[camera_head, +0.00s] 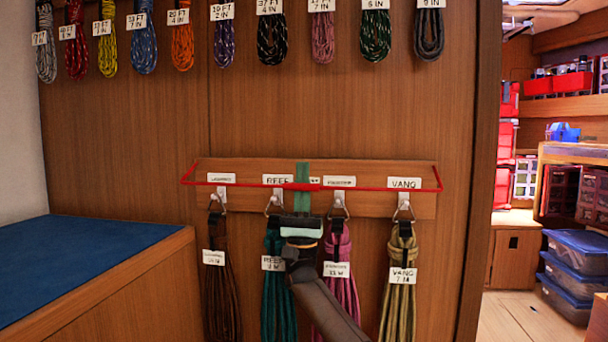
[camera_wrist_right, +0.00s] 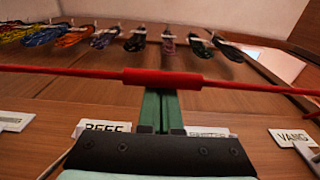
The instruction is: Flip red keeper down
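The red keeper (camera_head: 390,189) is a thin red bar across the front of a wooden hook board (camera_head: 400,169), with bent ends at both sides. Its thicker middle sleeve (camera_wrist_right: 165,78) shows in the right wrist view. My right gripper (camera_head: 303,175) is at the middle of the bar, pointing up. Its green fingers (camera_wrist_right: 161,108) lie side by side with no clear gap. The red sleeve crosses in front of them in the head view; I cannot tell whether they touch. My left gripper is not in view.
Below the board hang a brown coil (camera_head: 222,290), a teal coil (camera_head: 274,305), a pink coil (camera_head: 346,290) and an olive coil (camera_head: 397,310) on metal hooks. More coils hang along the top. A blue-topped bench (camera_head: 80,255) stands left. Shelves and bins are at right.

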